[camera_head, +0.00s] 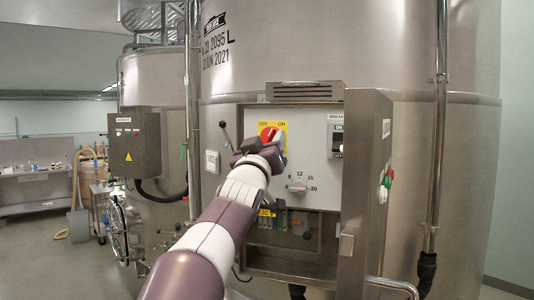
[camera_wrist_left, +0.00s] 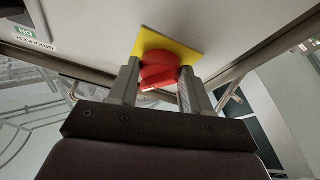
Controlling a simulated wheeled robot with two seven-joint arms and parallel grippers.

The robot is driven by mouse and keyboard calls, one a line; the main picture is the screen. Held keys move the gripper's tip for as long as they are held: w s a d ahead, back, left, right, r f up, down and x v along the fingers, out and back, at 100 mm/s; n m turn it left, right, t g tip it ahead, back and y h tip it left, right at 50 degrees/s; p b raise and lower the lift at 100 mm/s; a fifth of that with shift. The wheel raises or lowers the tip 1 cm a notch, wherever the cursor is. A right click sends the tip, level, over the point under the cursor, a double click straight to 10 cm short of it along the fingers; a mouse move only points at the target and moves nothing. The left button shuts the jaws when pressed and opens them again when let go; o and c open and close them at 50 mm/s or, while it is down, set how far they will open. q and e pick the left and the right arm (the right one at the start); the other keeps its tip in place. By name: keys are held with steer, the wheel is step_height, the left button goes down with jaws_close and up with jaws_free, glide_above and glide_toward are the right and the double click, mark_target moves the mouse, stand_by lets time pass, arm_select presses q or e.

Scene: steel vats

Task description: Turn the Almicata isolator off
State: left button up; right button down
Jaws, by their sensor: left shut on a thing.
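The isolator is a red rotary knob (camera_head: 267,133) on a yellow plate (camera_head: 281,126) marked OFF and ON, at the upper left of a white panel in an open steel cabinet. In the left wrist view the red knob (camera_wrist_left: 159,70) sits between the two grey fingers, in front of its yellow plate (camera_wrist_left: 185,43). My left gripper (camera_head: 262,143) is at the knob and shut on it; it also shows in the left wrist view (camera_wrist_left: 160,82). In the head view the gripper covers the knob's lower part. My right gripper is not in view.
The cabinet door (camera_head: 367,190) stands open at the right. A numbered dial (camera_head: 298,185) sits below the knob, and a breaker (camera_head: 336,135) to its right. A pipe (camera_head: 437,130) runs up the vat at the right. A second control box (camera_head: 134,143) hangs at the left.

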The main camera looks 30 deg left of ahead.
arm_select(q)
steer(key=shift+d+n+y, duration=0.1)
steer(key=shift+n+y, duration=0.3)
steer(key=shift+n, duration=0.3)
steer(key=shift+r+n+g+y, duration=0.1)
steer(key=shift+n+g+y, duration=0.2)
steer(key=shift+n, duration=0.4)
steer(key=n+g+y+p, duration=0.1)
steer(key=n+p, duration=0.2)
steer(key=n+g+y+p, duration=0.1)
steer(key=n+p, duration=0.3)
steer(key=r+n+g+y+p, duration=0.1)
steer(key=n+p, duration=0.2)
steer(key=p, duration=0.1)
steer(key=shift+d+r+g, duration=0.1)
steer(key=shift+d+g, duration=0.25)
steer(key=shift+g, duration=0.05)
steer(key=shift+n+g+p, duration=0.4)
steer(key=shift+n+p, duration=0.5)
steer(key=shift+n, duration=0.3)
steer(key=shift+n+g+p, duration=0.55)
steer(key=shift+n+g, duration=0.05)
steer(key=shift+n, duration=0.9)
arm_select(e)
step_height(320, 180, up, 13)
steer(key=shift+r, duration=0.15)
arm_select(q)
steer(key=o, duration=1)
steer(key=shift+w, duration=0.1)
steer(key=shift+o, duration=0.2)
